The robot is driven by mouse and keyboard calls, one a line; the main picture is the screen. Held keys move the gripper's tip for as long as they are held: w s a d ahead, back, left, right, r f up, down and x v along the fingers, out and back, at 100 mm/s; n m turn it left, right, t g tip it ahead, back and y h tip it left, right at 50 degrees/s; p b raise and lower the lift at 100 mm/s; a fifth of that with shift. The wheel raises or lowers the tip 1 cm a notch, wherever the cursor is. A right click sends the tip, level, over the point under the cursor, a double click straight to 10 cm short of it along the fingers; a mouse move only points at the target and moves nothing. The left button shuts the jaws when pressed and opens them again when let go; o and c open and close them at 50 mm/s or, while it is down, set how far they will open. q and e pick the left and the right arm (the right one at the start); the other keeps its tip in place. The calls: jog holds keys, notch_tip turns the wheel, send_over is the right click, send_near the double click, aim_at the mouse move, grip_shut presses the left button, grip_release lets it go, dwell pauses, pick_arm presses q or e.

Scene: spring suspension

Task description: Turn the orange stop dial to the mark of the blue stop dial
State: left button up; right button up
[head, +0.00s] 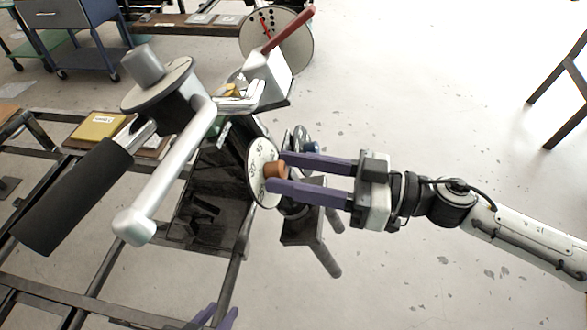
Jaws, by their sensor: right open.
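The orange stop dial (274,169) is a short orange knob in front of a round white disc (258,182) with dark marks. The blue stop dial (313,147) is just behind it to the right, with its own disc (299,137) partly hidden by my upper finger. My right gripper (275,171) comes in from the right with its two purple fingers open. One finger is above the orange knob and one below it; I cannot tell whether they touch it. The purple fingertips of my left gripper (218,317) show at the bottom edge, apart and empty.
A crank with a black grip (75,192) and a pale bar (165,175) fills the left. A red lever (288,29) stands at a round plate behind. A dark metal frame (232,275) runs below the dials.

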jog(key=c, duration=1.1)
jog(key=shift+o, duration=0.2)
